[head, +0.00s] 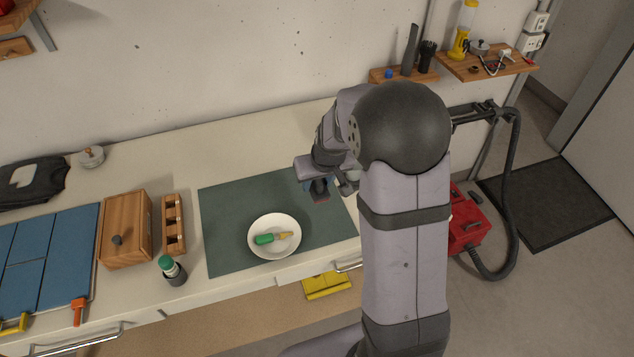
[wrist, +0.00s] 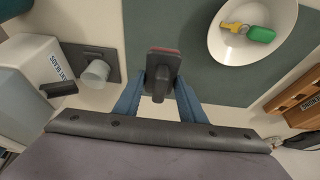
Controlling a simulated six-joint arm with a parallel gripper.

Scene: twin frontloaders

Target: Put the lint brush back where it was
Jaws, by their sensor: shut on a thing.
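The lint brush (wrist: 164,62), dark grey with a red edge, is between the blue fingers of my gripper (wrist: 160,84) in the wrist view. Its stubby handle points back toward the palm. In the head view the lint brush (head: 320,192) shows small under my gripper (head: 318,184), over the right part of the green mat (head: 225,215). My gripper is shut on it. The arm hides part of the counter behind and to the right of it. I cannot tell how high the brush is above the mat.
A white bowl (head: 254,247) holding a green and yellow item stands on the mat. A wooden rack (head: 173,240), a wooden box (head: 120,240) and a green-capped bottle (head: 172,270) stand left. In the wrist view, a grey cup (wrist: 97,73) and white labelled container (wrist: 30,55) stand left.

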